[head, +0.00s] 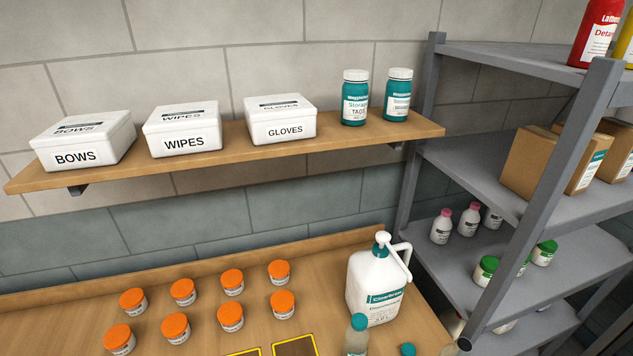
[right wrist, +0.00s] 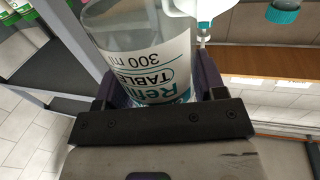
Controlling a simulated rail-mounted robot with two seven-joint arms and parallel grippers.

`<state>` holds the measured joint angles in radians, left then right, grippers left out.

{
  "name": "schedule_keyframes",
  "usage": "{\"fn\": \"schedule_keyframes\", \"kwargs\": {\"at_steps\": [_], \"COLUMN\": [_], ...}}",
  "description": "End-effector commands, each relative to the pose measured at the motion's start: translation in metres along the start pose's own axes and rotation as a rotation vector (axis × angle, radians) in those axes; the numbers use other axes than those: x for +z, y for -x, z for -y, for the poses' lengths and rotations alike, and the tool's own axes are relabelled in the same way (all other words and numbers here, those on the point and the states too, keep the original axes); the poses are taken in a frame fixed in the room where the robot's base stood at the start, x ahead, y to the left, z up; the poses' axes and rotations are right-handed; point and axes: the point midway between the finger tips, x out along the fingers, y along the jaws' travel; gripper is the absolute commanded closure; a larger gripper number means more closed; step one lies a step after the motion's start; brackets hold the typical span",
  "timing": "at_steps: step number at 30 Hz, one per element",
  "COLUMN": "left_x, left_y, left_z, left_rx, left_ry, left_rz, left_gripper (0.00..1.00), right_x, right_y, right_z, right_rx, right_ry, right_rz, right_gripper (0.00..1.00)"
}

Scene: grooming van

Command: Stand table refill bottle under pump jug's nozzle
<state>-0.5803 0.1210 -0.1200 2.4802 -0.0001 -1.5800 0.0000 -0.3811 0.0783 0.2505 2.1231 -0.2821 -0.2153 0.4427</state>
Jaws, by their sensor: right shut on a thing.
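The label appears upside down in the right wrist view. The pump jug (head: 376,288) is white with a teal label, a teal collar and a white pump head, and stands on the bench in the head view. A clear bottle with a teal cap (head: 357,336) shows just in front of the jug; I cannot tell whether it is the held one. Neither gripper shows in the head view.
Several orange-lidded jars (head: 231,316) stand on the wooden bench left of the jug. Another teal cap (head: 408,350) shows at the bottom edge. A grey rack (head: 490,185) stands close on the right. A wall shelf (head: 220,158) with white boxes and teal jars hangs above.

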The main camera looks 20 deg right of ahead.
Motion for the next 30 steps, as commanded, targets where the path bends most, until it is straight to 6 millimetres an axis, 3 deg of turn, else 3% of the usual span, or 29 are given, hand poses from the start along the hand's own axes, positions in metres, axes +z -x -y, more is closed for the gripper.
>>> {"fn": "schedule_keyframes", "kwargs": {"at_steps": [5,11,18,21,28,30], "left_x": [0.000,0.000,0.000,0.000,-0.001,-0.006], "left_y": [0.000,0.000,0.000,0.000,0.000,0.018], "left_z": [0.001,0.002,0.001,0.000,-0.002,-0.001], "left_rx": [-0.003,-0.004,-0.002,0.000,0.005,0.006], "left_ry": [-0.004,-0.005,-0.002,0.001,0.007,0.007], "left_rz": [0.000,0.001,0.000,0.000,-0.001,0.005], "left_gripper": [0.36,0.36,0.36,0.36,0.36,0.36], "right_x": [0.010,-0.019,-0.094,-0.123,-0.174,-0.191], "right_y": [0.014,0.008,-0.011,-0.018,-0.037,-0.036], "right_z": [0.035,0.091,0.163,0.182,0.194,0.194], "right_rx": [-0.028,-0.107,-0.227,-0.260,-0.268,-0.268], "right_ry": [-0.004,-0.001,-0.001,0.000,0.001,0.001], "right_rz": [0.000,-0.007,-0.012,-0.011,-0.007,0.001], "right_gripper": [0.63,0.63,0.63,0.63,0.63,0.63]}}
